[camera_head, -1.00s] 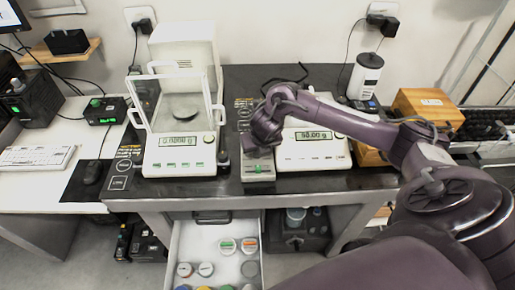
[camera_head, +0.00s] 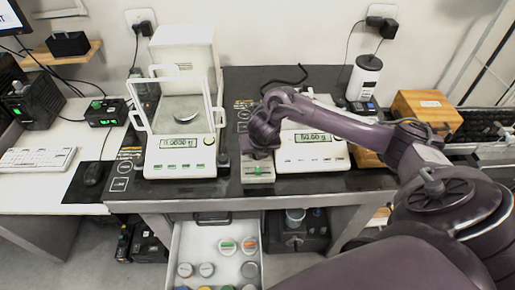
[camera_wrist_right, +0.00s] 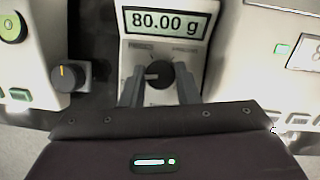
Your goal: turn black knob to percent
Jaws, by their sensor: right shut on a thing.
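The black knob (camera_wrist_right: 158,75) is on the front of a small pale device with a display (camera_wrist_right: 165,22) reading 80.00 g in the right wrist view. A light pointer mark on the knob points left; I cannot read a percent label by it. My right gripper (camera_wrist_right: 159,88) is shut on the knob, one dark finger on each side. In the head view my right gripper (camera_head: 262,146) comes down over the small device (camera_head: 258,174) between two balances and hides its display and knob. My left gripper is not in view.
A balance with a glass shield (camera_head: 180,160) stands to the left, another balance (camera_head: 312,158) to the right. A second knob with an orange mark (camera_wrist_right: 68,75) sits left of the gripper. An open drawer (camera_head: 218,255) with several jars is below the table.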

